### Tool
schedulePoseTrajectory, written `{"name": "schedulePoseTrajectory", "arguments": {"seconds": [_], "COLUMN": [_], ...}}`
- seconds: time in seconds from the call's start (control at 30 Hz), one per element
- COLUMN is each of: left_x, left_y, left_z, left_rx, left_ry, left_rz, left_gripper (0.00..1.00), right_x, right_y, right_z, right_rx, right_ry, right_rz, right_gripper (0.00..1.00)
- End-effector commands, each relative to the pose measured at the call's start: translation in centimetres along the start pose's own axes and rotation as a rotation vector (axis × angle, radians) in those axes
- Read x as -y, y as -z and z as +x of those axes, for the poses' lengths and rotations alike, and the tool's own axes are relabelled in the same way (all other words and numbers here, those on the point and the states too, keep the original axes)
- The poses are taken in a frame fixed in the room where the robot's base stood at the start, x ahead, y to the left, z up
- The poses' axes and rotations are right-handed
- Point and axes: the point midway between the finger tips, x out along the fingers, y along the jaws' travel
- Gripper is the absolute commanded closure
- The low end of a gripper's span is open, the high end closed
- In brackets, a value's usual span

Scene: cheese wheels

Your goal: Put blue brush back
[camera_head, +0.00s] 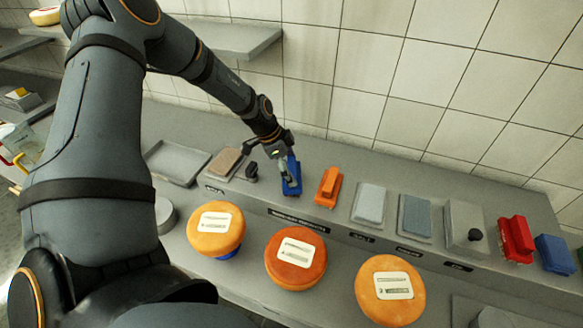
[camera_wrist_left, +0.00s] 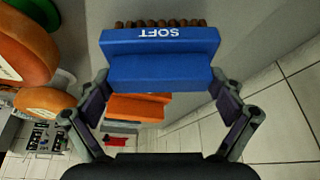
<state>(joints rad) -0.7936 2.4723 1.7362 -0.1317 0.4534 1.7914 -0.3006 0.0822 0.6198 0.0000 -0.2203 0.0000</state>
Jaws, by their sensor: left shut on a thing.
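The blue brush (camera_head: 292,181) is at the back shelf in the head view, left of the orange brush (camera_head: 328,187). My left gripper (camera_head: 283,165) reaches down to it from above and is shut on it. In the left wrist view the blue brush (camera_wrist_left: 160,68) shows the word SOFT on its side and brown bristles. The fingers of my left gripper (camera_wrist_left: 163,92) are at the two ends of its narrower grip. The orange brush (camera_wrist_left: 138,106) lies beyond it there. I cannot tell whether the bristles touch the shelf. My right gripper is not in view.
Three cheese wheels with labels, including the middle one (camera_head: 296,259), stand in front of the labelled shelf. A grey box with a black knob (camera_head: 464,226), a red brush (camera_head: 516,239) and another blue item (camera_head: 555,254) are to the right. An empty tray (camera_head: 177,163) is left.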

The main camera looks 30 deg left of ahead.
Motion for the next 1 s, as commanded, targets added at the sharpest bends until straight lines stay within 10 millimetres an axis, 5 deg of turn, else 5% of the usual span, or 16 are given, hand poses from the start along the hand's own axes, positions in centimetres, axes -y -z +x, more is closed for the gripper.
{"name": "schedulePoseTrajectory", "arguments": {"seconds": [0.47, 1.0], "left_x": [0.0, 0.0], "left_y": [0.2, 0.2], "left_z": [-0.4, -11.1], "left_rx": [0.000, -0.007], "left_ry": [0.000, 0.001], "left_rz": [0.000, 0.000], "left_gripper": [0.00, 0.00], "right_x": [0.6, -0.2], "right_y": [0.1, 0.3], "right_z": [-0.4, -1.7], "right_rx": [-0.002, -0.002], "right_ry": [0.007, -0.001], "right_rz": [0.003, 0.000], "right_gripper": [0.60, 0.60]}}
